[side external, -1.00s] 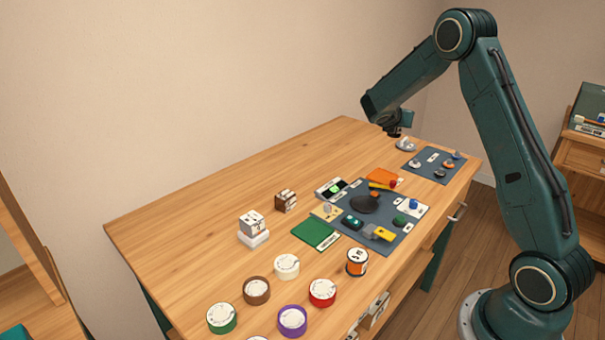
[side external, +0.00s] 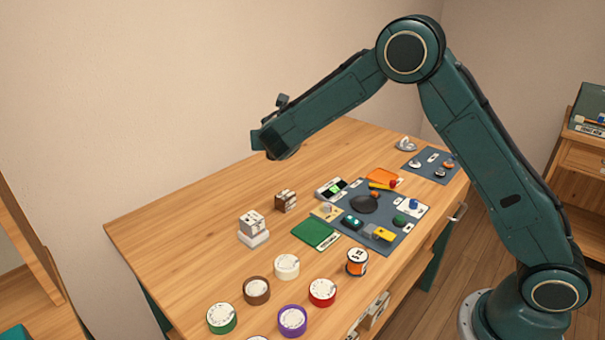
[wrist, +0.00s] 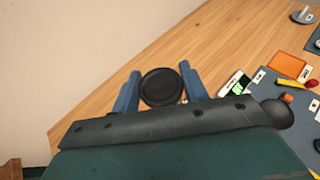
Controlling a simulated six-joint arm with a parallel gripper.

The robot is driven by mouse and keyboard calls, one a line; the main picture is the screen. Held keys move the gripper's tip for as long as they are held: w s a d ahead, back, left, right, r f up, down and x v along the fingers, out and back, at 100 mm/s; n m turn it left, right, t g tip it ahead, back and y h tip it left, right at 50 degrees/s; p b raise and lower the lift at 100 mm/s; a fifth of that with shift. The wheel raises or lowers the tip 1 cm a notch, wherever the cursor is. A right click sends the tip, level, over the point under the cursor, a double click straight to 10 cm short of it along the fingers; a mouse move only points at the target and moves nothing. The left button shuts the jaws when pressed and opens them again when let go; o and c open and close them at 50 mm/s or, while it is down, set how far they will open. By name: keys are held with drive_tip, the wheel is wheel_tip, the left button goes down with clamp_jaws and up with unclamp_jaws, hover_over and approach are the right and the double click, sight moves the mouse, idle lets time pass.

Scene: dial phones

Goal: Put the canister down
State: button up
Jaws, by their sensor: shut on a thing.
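The canister (wrist: 162,87) shows in the wrist view as a round black top between the two blue fingers of my gripper (wrist: 161,90). The fingers are shut on its sides. Behind it in that view is the wooden table. In the side view my wrist hangs above the back left part of the table, near the wall, and my arm hides the fingers and the canister. How high the canister is above the wood cannot be told exactly.
The wooden table (side external: 190,205) is bare at the back left. White-topped blocks (side external: 252,226) and a brown block (side external: 286,201) stand at left centre. Several coloured round tins line the front, with a purple one (side external: 292,321). A blue-grey mat (side external: 352,228) holds small items.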

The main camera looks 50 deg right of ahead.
drive_tip(key=s+a+n+t+y, duration=0.2)
drive_tip(key=a+n+y, duration=0.3)
drive_tip(key=a, duration=2.2)
drive_tip(key=shift+t, duration=0.3)
drive_tip(key=f, duration=1.6)
drive_tip(key=shift+s+a, duration=0.1)
drive_tip(key=shift+s, duration=0.1)
drive_tip(key=shift+f, duration=0.1)
drive_tip(key=shift+f, duration=1.8)
drive_tip(key=shift+f, duration=0.1)
drive_tip(key=o, duration=1)
drive_tip(key=shift+c, duration=0.2)
